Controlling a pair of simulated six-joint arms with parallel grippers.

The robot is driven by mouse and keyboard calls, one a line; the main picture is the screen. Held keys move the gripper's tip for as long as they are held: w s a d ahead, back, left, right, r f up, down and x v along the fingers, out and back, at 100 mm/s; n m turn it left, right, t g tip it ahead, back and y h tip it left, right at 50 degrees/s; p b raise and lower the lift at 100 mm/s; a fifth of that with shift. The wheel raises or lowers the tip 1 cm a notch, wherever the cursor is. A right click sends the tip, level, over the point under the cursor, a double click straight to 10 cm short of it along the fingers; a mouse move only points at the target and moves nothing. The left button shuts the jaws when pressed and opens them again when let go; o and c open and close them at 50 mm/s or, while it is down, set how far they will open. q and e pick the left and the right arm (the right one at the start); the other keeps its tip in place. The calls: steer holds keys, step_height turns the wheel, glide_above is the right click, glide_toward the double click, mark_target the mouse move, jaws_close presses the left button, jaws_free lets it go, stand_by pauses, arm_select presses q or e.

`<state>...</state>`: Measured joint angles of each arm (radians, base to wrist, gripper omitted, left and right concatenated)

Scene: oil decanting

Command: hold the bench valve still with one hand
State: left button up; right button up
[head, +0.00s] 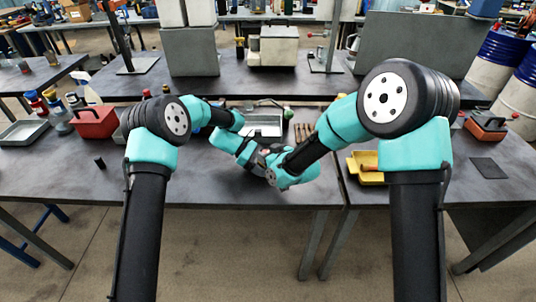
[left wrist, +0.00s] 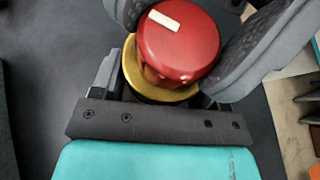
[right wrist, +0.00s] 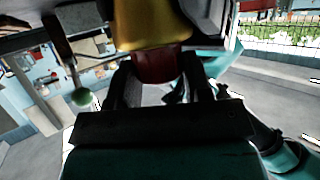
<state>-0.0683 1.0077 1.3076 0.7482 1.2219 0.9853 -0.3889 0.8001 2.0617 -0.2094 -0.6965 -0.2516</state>
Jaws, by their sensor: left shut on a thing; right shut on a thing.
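The bench valve has a round red knob (left wrist: 178,45) with a white mark and a gold body (left wrist: 135,68) under it, seen in the left wrist view. My left gripper (left wrist: 155,85) is shut on the gold body, low down. Two large grey fingers of my right gripper (head: 262,158) flank the red knob. In the right wrist view the red knob (right wrist: 155,66) sits between the right fingers, with the gold body (right wrist: 152,25) beyond it. In the head view my arms hide the valve and the left gripper.
A metal tray (head: 262,126) lies just behind the grippers. A red box (head: 95,122) and bottles stand at the left. A yellow bin (head: 366,168) is right of my right forearm.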

steer(key=shift+m+t+h, duration=0.4)
steer(key=shift+m+h, duration=0.1)
steer(key=o, duration=0.9)
steer(key=shift+d+n+g+y, duration=0.1)
steer(key=shift+n+g+y, duration=1.05)
steer(key=shift+n, duration=0.25)
steer(key=shift+s+d+r, duration=0.15)
steer(key=shift+d, duration=0.1)
steer(key=v, duration=1.2)
steer(key=w+d+f+m+h, duration=0.1)
steer(key=d+f, duration=0.1)
steer(key=d, duration=0.5)
steer(key=w+d+f+g+h, duration=0.1)
steer(key=d+h, duration=0.1)
steer(key=d, duration=0.6)
steer(key=w+d+f+m+h, duration=0.1)
steer(key=d+f, duration=0.1)
steer(key=d, duration=0.5)
steer(key=shift+w+d+f+m, duration=0.3)
steer(key=shift+f, duration=0.05)
